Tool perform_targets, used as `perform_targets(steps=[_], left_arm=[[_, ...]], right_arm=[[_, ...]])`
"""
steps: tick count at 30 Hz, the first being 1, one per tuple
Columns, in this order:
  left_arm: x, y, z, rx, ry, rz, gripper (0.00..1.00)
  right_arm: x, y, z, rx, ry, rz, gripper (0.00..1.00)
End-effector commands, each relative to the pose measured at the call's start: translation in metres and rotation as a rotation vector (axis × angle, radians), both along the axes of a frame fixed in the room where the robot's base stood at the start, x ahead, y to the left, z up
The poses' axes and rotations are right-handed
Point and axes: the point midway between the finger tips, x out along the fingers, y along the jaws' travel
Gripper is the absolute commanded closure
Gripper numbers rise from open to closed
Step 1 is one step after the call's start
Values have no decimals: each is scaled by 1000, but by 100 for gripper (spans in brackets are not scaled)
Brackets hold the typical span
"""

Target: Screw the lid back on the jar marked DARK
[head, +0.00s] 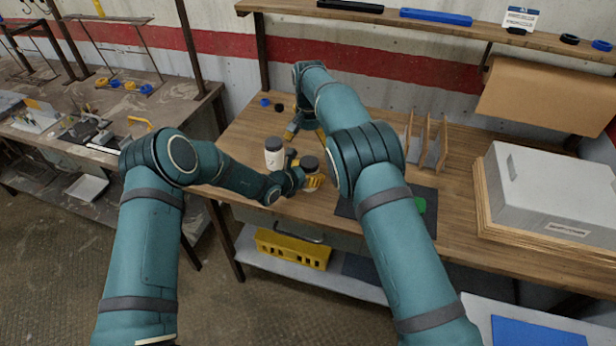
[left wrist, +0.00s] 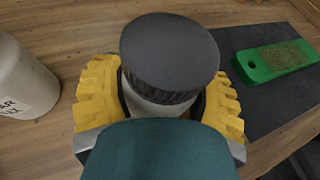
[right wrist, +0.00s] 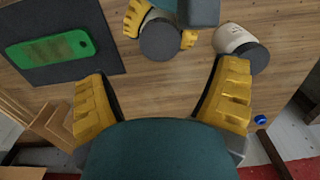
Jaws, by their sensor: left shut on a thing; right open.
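A pale jar (left wrist: 160,105) with a wide dark grey lid (left wrist: 170,55) on top stands between the yellow fingers of my left gripper (head: 312,180), which is shut around its body. Its label is hidden, so I cannot read its marking. A second white jar (head: 274,158) with a dark top stands beside it; it also shows in the left wrist view (left wrist: 22,85), its label only partly visible and not readable in full. My right gripper (head: 305,134) is open and empty, behind the jars in the head view. In the right wrist view, the lid (right wrist: 160,40) lies beyond its fingertips.
A green block (left wrist: 275,60) lies on a dark mat (left wrist: 265,95) beside the held jar. Small blue (head: 265,102) and black (head: 279,107) round pieces lie at the bench's back left. Upright wooden dividers (head: 425,142) and a grey box (head: 545,195) stand to the right.

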Motion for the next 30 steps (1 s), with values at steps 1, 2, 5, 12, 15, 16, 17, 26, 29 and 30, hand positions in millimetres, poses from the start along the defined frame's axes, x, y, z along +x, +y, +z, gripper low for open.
perform_targets(steps=[1, 2, 5, 12, 15, 16, 17, 26, 29, 30], left_arm=[[-1, 0, -1, 2, 2, 0, 100], [-1, 0, -1, 2, 2, 0, 100], [-1, 0, -1, 2, 2, 0, 100], [-1, 0, -2, 1, 3, 0, 100], [-1, 0, -2, 2, 4, -1, 100], [-1, 0, -2, 2, 4, -1, 100], [-1, 0, -2, 2, 4, -1, 100], [-1, 1, -2, 2, 4, 0, 100], [-1, 1, -2, 2, 4, 0, 100], [-1, 0, -2, 2, 4, 0, 100]], right_arm=[[0, 0, 0, 0, 0, 0, 13], [0, 0, 0, 0, 0, 0, 13], [0, 0, -1, 0, 0, -1, 13], [0, -1, -27, -2, 3, -1, 13], [0, -1, -42, -1, 3, -2, 13], [0, -1, -47, -1, 3, -2, 13], [0, -1, -51, -1, 3, -2, 13], [1, 0, -78, 0, 0, -1, 13], [1, 0, -80, 0, 0, -1, 13], [1, 0, -80, 0, 0, -1, 13]])
